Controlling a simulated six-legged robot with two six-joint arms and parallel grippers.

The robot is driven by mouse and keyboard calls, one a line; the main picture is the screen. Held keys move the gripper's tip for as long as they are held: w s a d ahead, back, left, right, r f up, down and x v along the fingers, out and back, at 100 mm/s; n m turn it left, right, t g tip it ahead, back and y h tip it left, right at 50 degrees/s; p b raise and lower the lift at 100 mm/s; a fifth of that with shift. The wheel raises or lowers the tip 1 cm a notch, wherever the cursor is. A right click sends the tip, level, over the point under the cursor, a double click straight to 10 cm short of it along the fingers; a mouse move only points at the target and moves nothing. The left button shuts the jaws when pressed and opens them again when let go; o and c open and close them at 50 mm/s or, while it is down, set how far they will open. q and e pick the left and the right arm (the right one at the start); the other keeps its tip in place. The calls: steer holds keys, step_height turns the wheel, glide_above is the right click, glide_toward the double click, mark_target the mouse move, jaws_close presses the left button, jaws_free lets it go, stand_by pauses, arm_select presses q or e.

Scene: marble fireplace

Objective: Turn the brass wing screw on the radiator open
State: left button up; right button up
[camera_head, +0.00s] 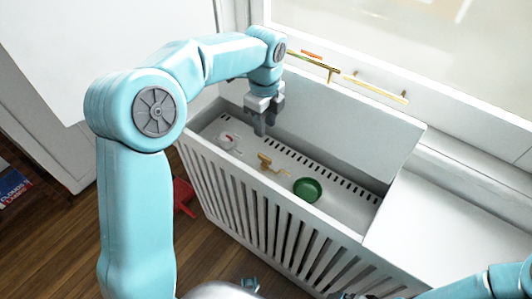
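The brass wing screw (265,160) sits inside the open top of the white radiator cover (245,192), in about the middle of the bay. My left gripper (260,130) points down into the bay, a little above and behind the wing screw in the picture, and appears apart from it. Its grey fingers are small, and I cannot tell whether they are open or shut. My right arm (495,283) shows only in part at the lower right, and its gripper is not clearly visible.
A green round knob or cup (307,189) is to the right of the wing screw, and a white and red dial (228,141) to the left. The raised lid (350,130) stands behind. A brass bar (345,78) lies along the sill. A red object (183,195) is on the floor.

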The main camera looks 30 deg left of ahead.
mark_target(265, 156)
arm_select(q)
step_height(265, 156, down, 13)
steer(key=b, duration=0.2)
steer(key=shift+b, duration=0.4)
jaws_close()
